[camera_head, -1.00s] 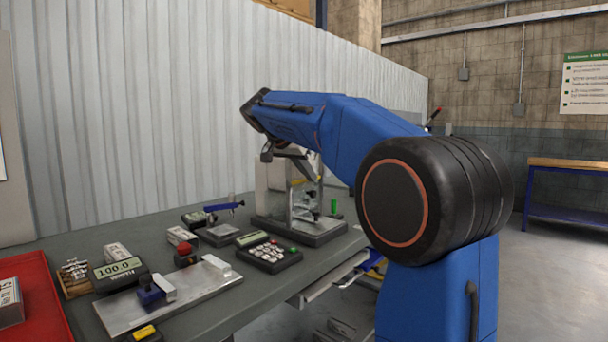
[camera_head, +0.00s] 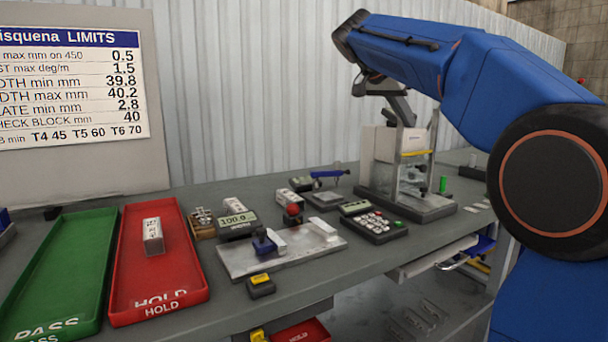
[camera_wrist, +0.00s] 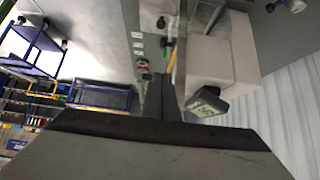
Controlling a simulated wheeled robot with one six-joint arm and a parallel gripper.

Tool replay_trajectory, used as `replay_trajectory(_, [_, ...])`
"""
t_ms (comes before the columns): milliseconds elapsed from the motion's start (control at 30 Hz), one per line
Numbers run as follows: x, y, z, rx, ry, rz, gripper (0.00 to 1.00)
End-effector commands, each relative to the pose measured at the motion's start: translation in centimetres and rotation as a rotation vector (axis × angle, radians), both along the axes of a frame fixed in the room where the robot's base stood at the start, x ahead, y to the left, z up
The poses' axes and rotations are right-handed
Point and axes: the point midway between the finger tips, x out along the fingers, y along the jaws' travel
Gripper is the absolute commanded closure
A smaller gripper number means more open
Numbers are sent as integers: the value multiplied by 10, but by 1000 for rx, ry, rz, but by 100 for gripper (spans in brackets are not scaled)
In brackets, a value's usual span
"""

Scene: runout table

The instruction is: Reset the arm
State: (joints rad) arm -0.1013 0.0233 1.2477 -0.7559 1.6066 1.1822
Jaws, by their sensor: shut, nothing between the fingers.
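My blue arm is raised and bent over the right part of the bench in the head view. My gripper (camera_head: 402,108) hangs from its end, above and in front of the testing machine (camera_head: 408,205) with the clear guard. In the wrist view my gripper's dark fingers (camera_wrist: 162,92) lie together with nothing between them. The machine's pale box (camera_wrist: 222,55) and a small display (camera_wrist: 207,103) show just right of the fingers there. In the head view the fingertips are small and partly lost against the machine.
A red HOLD tray (camera_head: 190,285) holds a pale block (camera_head: 153,236). A green PASS tray (camera_head: 50,275) lies left of it. A metal plate fixture (camera_head: 237,262), a keypad (camera_head: 373,225) and small gauges crowd the bench middle. A drawer (camera_head: 435,258) stands open in front.

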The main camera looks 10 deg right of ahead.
Motion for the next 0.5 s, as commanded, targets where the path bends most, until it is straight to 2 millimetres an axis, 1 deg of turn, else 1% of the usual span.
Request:
replay_trajectory(67, [-7,0,-4,6,12,23,100])
replay_trajectory(167, [-23,3,-19,21,53,90,100])
replay_trajectory(267, [-47,8,-42,41,109,187,100])
replay_trajectory(367, [-72,15,-69,66,163,294,100])
replay_trajectory(400, [-83,18,-81,75,183,336,100])
replay_trajectory(467, [-99,22,-99,90,210,397,100])
replay_trajectory(500, [-110,26,-111,99,227,440,100])
